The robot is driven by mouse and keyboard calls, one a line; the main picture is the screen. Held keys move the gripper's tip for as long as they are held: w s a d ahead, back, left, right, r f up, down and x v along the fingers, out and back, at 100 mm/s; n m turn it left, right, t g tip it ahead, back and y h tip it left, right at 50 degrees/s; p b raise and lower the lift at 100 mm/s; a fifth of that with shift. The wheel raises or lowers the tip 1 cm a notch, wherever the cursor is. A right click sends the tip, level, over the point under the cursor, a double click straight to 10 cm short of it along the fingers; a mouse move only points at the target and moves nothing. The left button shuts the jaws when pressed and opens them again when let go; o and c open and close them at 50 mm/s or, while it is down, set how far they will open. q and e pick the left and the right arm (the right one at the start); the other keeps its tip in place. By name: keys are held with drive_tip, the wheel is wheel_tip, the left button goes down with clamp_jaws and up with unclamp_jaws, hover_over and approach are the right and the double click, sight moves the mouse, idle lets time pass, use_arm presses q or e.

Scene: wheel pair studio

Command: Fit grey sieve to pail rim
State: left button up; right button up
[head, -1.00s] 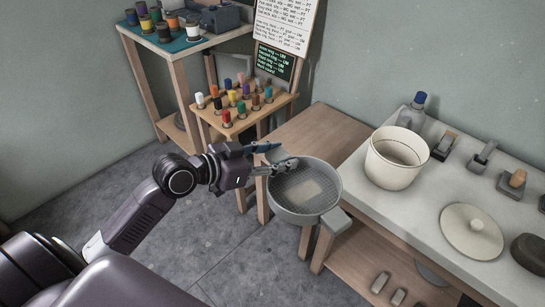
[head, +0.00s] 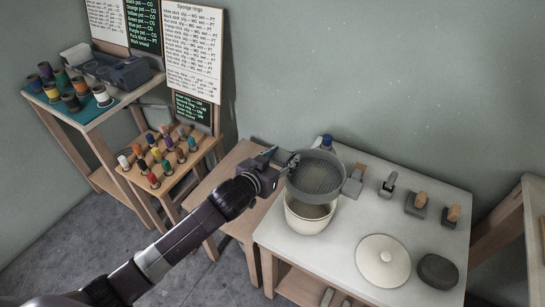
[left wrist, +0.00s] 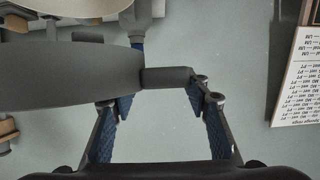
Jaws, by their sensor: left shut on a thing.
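I cannot tell whether the sieve touches the rim. My left gripper (head: 286,160) is shut on the sieve's left side. In the left wrist view the fingers (left wrist: 160,92) close around the sieve's short grip, with the grey sieve (left wrist: 70,77) reaching left. A cream edge, likely the pail (left wrist: 75,6), shows at the top. My right gripper is out of view.
The pail stands on a pale counter (head: 345,248) with a cream lid (head: 383,261), a dark stone-like lump (head: 438,270) and several small tools behind. A bottle (head: 326,142) stands behind the sieve. A wooden table (head: 225,190) adjoins at left, near a spool rack (head: 165,165).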

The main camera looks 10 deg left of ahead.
use_arm(q)
drive_tip(key=shift+w+d+r, duration=0.1)
drive_tip(key=shift+d+r, duration=0.05)
drive_tip(key=shift+r, duration=0.05)
drive_tip(key=shift+s+r, duration=0.2)
drive_tip(key=shift+s, duration=0.2)
drive_tip(key=shift+w, duration=0.1)
drive_tip(key=shift+p, duration=0.3)
wheel_tip(320, 180, down, 6)
drive_tip(key=b, duration=0.3)
drive_tip(key=shift+r+b, duration=0.2)
drive_tip(key=shift+b, duration=0.2)
drive_tip(key=shift+p, duration=0.35)
